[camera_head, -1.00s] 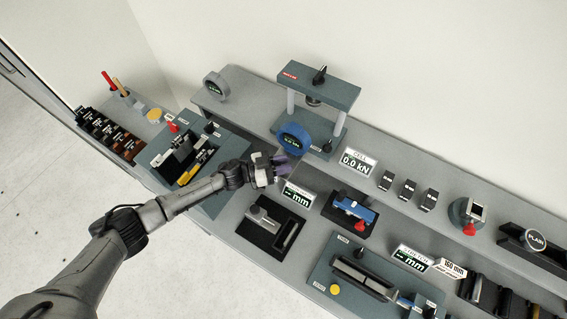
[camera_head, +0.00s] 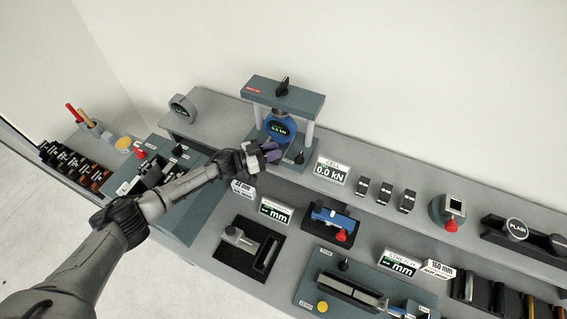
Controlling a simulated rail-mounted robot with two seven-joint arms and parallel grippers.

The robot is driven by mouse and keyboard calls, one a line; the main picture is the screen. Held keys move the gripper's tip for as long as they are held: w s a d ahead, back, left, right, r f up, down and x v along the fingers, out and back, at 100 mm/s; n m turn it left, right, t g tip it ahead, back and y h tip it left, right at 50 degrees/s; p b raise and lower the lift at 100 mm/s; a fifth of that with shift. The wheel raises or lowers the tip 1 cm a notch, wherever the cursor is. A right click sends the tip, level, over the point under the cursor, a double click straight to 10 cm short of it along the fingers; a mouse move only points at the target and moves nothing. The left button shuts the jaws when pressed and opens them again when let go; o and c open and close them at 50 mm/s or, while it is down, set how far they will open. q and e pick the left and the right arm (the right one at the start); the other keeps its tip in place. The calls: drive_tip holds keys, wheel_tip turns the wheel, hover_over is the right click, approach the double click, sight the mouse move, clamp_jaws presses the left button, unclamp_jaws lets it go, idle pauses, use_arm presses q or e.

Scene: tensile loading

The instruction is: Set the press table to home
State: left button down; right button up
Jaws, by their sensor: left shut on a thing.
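The press (camera_head: 305,100) stands at the back of the bench, with a dark top beam, two grey posts and a black knob (camera_head: 283,86) on top. Its dark base plate (camera_head: 287,163) carries a small black knob (camera_head: 300,158) at the front right. A blue round load cell (camera_head: 281,128) with a dark readout is between the posts, below the beam. My left gripper (camera_head: 269,153) reaches in from the left and is shut on the load cell's lower side. Whether the cell touches the base is hidden by the fingers. My right gripper is not in view.
A second round gauge (camera_head: 182,108) stands left of the press. The CELL display (camera_head: 332,171) reads 0.0 kN. In front are a mm display (camera_head: 276,210), a blue clamp fixture (camera_head: 335,220) and a grey block fixture (camera_head: 250,244). A red-tipped cup (camera_head: 448,210) stands right.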

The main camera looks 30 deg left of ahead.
use_arm(q)
drive_tip(key=shift+w+a+f, duration=0.1)
drive_tip(key=shift+w, duration=0.1)
drive_tip(key=shift+f, duration=0.1)
drive_tip(key=c, duration=1.3)
unclamp_jaws()
drive_tip(key=shift+c, duration=0.2)
drive_tip(key=shift+o, duration=0.7)
drive_tip(key=shift+w, duration=0.2)
drive_tip(key=shift+o, duration=1.2)
drive_tip(key=shift+s+r, duration=0.1)
drive_tip(key=shift+r, duration=0.1)
